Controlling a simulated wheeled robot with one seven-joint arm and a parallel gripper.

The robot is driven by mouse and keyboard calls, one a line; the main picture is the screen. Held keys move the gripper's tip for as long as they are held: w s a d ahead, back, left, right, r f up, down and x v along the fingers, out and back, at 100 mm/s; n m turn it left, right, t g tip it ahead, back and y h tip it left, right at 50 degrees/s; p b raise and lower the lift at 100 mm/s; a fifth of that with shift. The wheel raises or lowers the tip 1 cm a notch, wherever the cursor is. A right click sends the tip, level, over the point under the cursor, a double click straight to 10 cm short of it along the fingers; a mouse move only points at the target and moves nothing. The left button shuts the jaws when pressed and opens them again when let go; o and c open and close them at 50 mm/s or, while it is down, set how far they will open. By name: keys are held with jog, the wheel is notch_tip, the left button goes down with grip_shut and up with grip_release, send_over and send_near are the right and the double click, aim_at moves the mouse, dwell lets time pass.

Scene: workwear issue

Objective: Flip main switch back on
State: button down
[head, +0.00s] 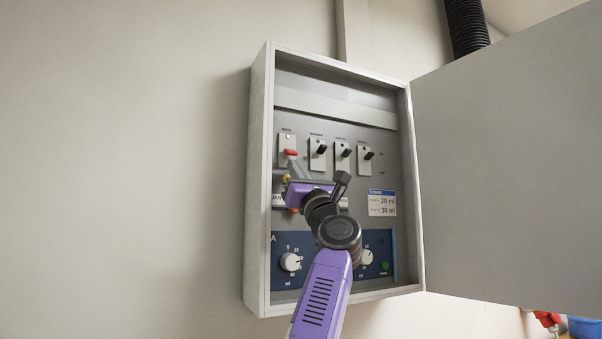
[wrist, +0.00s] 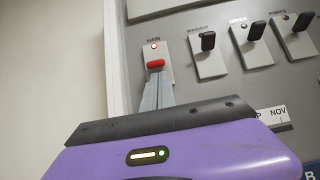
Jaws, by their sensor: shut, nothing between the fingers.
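The main switch has a red lever (head: 291,152) on a light plate at the left of the switch row, inside the open wall cabinet. In the head view my gripper (head: 293,166) partly hides the plate's lower edge.
Black-levered switches (head: 320,147) stand in a row to the right. A blue panel with white dials (head: 291,262) and a green button (head: 385,266) lies below. The cabinet door (head: 510,165) hangs open at right. A blue-white label (head: 382,203) is on the panel.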

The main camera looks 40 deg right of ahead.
jog(key=shift+w+d+r, duration=0.1)
jog(key=shift+w+r, duration=0.2)
jog(key=shift+s+r+p, duration=0.35)
jog(key=shift+p, duration=0.15)
dwell(0.4)
jog(key=shift+s+a+r+p, duration=0.25)
jog(key=shift+s+r+p, duration=0.3)
jog(key=shift+r+p, duration=0.25)
